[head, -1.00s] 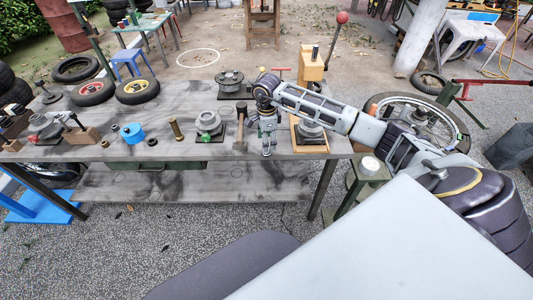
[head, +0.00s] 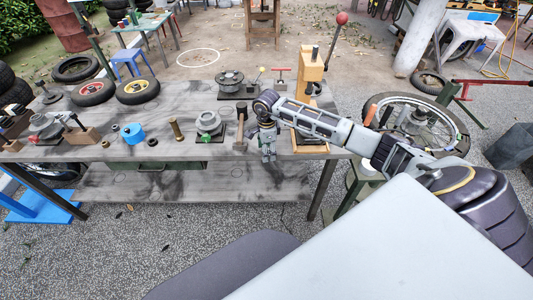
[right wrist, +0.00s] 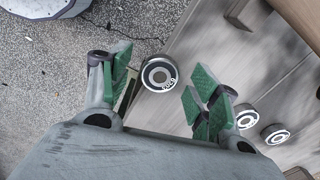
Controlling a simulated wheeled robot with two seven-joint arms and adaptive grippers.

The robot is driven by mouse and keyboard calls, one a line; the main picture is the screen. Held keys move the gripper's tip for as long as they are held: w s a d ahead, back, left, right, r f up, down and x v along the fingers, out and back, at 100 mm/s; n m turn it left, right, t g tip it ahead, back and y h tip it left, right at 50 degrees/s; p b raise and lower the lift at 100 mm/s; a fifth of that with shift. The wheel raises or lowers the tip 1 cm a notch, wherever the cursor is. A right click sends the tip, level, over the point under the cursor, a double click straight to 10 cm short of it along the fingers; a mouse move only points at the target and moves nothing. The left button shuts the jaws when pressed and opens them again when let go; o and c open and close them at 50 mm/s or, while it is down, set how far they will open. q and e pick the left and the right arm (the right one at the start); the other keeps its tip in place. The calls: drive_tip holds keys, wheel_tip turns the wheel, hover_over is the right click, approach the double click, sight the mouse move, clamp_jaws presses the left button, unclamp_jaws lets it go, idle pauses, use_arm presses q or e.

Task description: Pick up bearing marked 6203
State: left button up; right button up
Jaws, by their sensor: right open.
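A bearing (right wrist: 159,74), a dark ring with a light face and small dark lettering, shows in the right wrist view by the table's front edge. Its lettering is too small to read for certain. My right gripper (right wrist: 160,68) is open, its green-padded fingers on either side of this bearing in the picture; I cannot tell the height gap. Two more bearings, one nearer (right wrist: 246,116) and one farther (right wrist: 275,134), lie to the right, outside the fingers. In the head view my right gripper (head: 268,153) hangs at the table's front edge and I cannot make out these bearings there.
The grey workbench (head: 220,178) has a lower shelf. A hammer (head: 240,125) and a grey flanged part (head: 208,124) stand left of my right gripper. A wooden press stand (head: 310,70) is behind my arm. A blue pot (head: 133,133) sits farther left.

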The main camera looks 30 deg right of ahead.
drive_tip(key=shift+c, duration=0.3)
drive_tip(key=c, duration=1.1)
drive_tip(key=shift+r, duration=0.1)
wheel_tip(320, 180, up, 10)
idle(0.6)
